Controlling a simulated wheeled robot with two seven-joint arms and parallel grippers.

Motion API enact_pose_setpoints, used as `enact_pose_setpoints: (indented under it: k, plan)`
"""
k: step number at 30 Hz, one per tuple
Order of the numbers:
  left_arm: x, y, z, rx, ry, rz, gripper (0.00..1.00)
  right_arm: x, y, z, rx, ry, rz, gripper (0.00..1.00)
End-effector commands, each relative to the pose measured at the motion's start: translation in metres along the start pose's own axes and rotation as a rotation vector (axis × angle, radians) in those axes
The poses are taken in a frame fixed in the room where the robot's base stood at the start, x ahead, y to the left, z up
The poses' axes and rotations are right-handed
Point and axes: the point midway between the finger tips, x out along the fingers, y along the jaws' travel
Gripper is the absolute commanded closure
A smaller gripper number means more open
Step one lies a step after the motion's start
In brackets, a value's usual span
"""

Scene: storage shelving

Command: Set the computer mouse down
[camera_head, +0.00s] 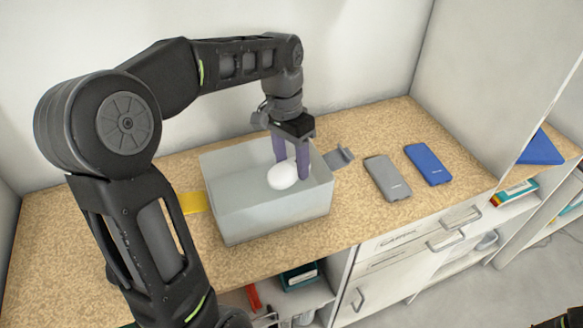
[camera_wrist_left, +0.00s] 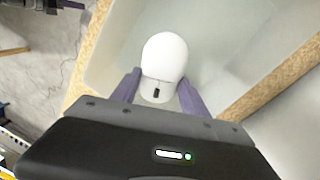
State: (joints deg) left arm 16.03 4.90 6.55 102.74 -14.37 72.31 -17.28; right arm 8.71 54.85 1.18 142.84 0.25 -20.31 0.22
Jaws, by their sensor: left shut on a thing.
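The white computer mouse (camera_head: 282,175) is between the two purple fingers of my left gripper (camera_head: 291,163), which is shut on it. In the head view they are at the translucent grey bin (camera_head: 270,222) on the wood-grained counter, and the mouse appears inside the bin's opening. The mouse also shows in the left wrist view (camera_wrist_left: 164,58), with a finger on each side and the pale bin behind it. I cannot tell whether the mouse touches the bin's floor. My right gripper is not clearly in view; only a dark part shows at the bottom right corner.
A grey phone-like slab (camera_head: 387,178) and a blue one (camera_head: 428,164) lie right of the bin. A grey object (camera_head: 339,158) and a yellow item (camera_head: 193,203) lie beside the bin. The counter (camera_head: 400,122) is bare behind the slabs. Open shelves and drawers are below.

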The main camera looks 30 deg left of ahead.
Motion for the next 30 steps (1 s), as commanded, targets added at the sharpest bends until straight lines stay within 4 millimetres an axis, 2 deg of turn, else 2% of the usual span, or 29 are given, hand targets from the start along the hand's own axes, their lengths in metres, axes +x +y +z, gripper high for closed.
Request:
enact_pose_setpoints:
  k: [3,6,17,18,25,30]
  plan:
    - [0.017,-0.002,0.001,-0.001,-0.004,0.002,0.90,-0.003,-0.001,0.000,0.001,-0.001,0.001,1.00]
    - [0.025,-0.003,0.000,-0.001,-0.001,0.001,0.90,-0.003,-0.001,0.000,0.001,-0.001,0.001,1.00]
    - [0.030,-0.004,0.000,0.000,0.000,0.000,0.90,0.000,0.000,0.000,0.001,-0.001,0.001,1.00]
    - [0.030,-0.004,0.000,0.000,0.000,0.000,0.46,-0.001,0.000,0.000,0.000,0.000,0.001,1.00]
    - [0.029,-0.004,0.000,0.000,0.000,0.000,0.27,-0.001,0.000,0.000,0.000,0.000,0.000,1.00]
    - [0.029,-0.004,0.000,0.000,0.000,0.000,0.26,-0.001,0.000,0.000,0.000,0.000,0.001,1.00]
